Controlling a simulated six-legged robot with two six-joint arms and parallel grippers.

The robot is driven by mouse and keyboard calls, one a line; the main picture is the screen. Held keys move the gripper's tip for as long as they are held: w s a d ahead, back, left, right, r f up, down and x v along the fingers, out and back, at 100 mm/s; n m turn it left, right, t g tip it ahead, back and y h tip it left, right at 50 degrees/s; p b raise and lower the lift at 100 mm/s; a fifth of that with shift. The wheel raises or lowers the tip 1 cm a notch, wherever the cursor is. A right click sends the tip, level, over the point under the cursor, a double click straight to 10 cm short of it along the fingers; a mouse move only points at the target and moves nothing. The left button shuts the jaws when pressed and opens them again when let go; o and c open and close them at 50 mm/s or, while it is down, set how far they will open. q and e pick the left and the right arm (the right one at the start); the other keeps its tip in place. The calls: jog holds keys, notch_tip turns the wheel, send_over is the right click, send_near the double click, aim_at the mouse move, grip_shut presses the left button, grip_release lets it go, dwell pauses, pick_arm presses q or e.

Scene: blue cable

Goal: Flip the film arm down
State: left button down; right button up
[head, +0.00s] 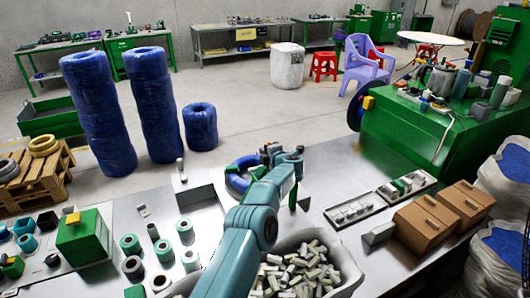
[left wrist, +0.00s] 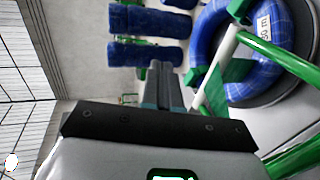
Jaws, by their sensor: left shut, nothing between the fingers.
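A blue cable coil (head: 238,178) sits at the back of the metal bench, partly hidden by my left arm. In the left wrist view the coil (left wrist: 208,55) carries a white label and rests on a dark round disc. Green bars (left wrist: 285,62) and a pale rod (left wrist: 222,62) with a green plate cross over it. One of these may be the film arm; I cannot tell which. My left gripper (left wrist: 163,82) is shut and empty, with its fingers beside the coil and apart from it in that picture. In the head view its wrist hides part of the fixture. My right gripper is not in view.
A grey bin (head: 348,270) of small pale pieces stands at the front beside my arm. Small rolls (head: 130,243) and a green box (head: 82,238) are on the left. Brown boxes (head: 425,225) and a slotted tray (head: 350,212) are on the right. Tall blue stacks (head: 152,105) stand behind.

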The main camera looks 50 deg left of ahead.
pick_arm(q)
jog(key=shift+a+f, duration=0.1)
jog(key=b+v, duration=0.4)
jog(key=v, duration=1.2)
jog(key=shift+s, duration=0.15)
dwell(0.3)
